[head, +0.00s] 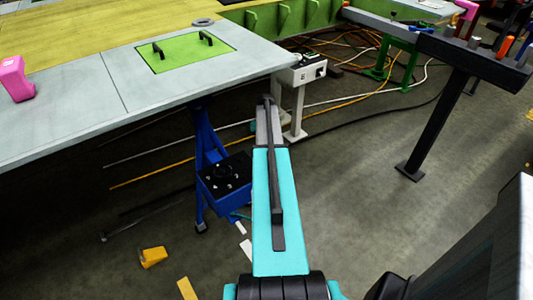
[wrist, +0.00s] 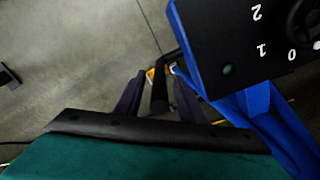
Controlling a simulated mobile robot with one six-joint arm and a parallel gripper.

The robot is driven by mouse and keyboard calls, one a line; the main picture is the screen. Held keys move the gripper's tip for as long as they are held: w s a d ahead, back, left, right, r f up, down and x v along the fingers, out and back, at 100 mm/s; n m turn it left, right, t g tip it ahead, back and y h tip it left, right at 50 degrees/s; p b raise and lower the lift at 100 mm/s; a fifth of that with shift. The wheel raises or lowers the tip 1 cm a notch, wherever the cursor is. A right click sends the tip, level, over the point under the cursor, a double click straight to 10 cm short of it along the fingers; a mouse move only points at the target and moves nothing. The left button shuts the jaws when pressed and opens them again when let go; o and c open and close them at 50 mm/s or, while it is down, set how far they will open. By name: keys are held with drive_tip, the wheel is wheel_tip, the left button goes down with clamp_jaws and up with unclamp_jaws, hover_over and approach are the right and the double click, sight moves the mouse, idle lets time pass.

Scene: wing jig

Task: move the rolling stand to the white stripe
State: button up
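The blue rolling stand (head: 204,140) with a black-topped control box (head: 225,172) stands on the floor by the table's front edge. Its black panel with white digits (wrist: 255,40) and blue frame (wrist: 255,110) fill the upper right of the wrist view. A dark handle-like bar (wrist: 160,92) runs between the fingers of my gripper (wrist: 159,76). Gaps show on both sides of the bar, so the gripper looks open around it. My arm hides the gripper in the head view. Small white pieces (head: 246,250) lie on the floor; I cannot tell whether they are the stripe.
The grey table (head: 80,85) with a green panel (head: 185,50) overhangs at left. Yellow pieces (head: 153,257) lie on the floor. A grey box on a post (head: 298,100) and cables stand behind my arm. A dark bench (head: 440,110) stands right; floor between is mostly clear.

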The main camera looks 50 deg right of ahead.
sight(244, 180)
drive_tip(key=shift+s+r+b, duration=0.15)
drive_tip(key=shift+r+b, duration=0.2)
drive_tip(key=shift+r, duration=3.95)
